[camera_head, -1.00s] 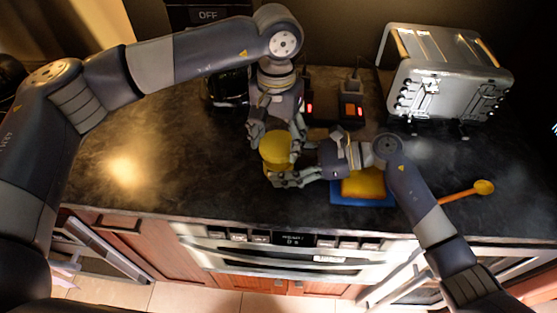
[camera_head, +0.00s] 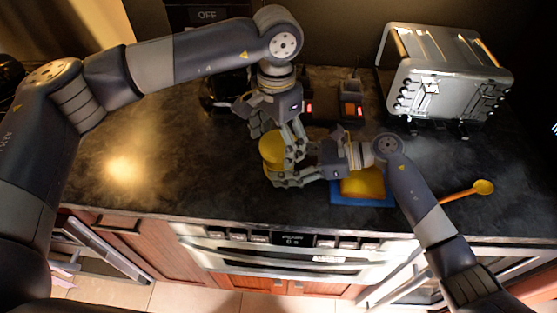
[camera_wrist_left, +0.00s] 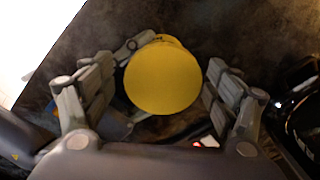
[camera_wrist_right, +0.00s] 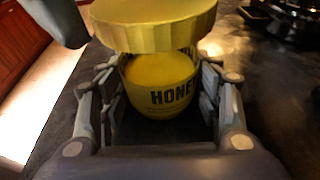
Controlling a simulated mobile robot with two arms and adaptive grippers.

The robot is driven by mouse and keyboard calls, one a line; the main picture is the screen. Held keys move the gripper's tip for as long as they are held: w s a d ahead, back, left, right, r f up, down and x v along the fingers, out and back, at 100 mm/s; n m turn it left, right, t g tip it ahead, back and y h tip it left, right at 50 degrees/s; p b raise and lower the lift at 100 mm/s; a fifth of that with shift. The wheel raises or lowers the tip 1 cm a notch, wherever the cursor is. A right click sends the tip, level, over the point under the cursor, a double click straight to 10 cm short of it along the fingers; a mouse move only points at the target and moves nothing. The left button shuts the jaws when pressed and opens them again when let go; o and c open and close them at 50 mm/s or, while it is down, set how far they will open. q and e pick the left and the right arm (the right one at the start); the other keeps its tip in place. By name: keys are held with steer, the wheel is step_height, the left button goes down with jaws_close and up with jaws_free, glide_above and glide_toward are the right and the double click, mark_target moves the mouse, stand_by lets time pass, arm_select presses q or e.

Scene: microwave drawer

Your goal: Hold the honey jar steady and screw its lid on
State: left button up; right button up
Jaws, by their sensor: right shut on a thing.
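The honey jar (camera_wrist_right: 165,88) is yellow and stands upright on the dark counter, with its label facing the right wrist camera. My right gripper (camera_head: 283,170) is shut on the jar body, a finger on each side. My left gripper (camera_head: 272,138) points down over the lid. In the left wrist view its fingers stand open on both sides of the lid (camera_wrist_left: 163,80), with gaps.
A blue board (camera_head: 345,200) with an orange-yellow item (camera_head: 362,184) lies under my right wrist. A wooden spoon (camera_head: 465,193) lies to the right. A silver toaster (camera_head: 445,75) stands at the back right. The counter on the left is clear.

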arm_select(q)
steer(key=n, duration=0.4)
steer(key=shift+r+n, duration=0.1)
steer(key=shift+n, duration=0.2)
steer(key=n, duration=0.4)
steer(key=shift+n, duration=0.4)
steer(key=shift+a, duration=0.1)
steer(key=c, duration=1.1)
steer(key=m, duration=0.5)
steer(key=shift+a, duration=0.1)
steer(key=m, duration=0.4)
steer(key=o, duration=1.1)
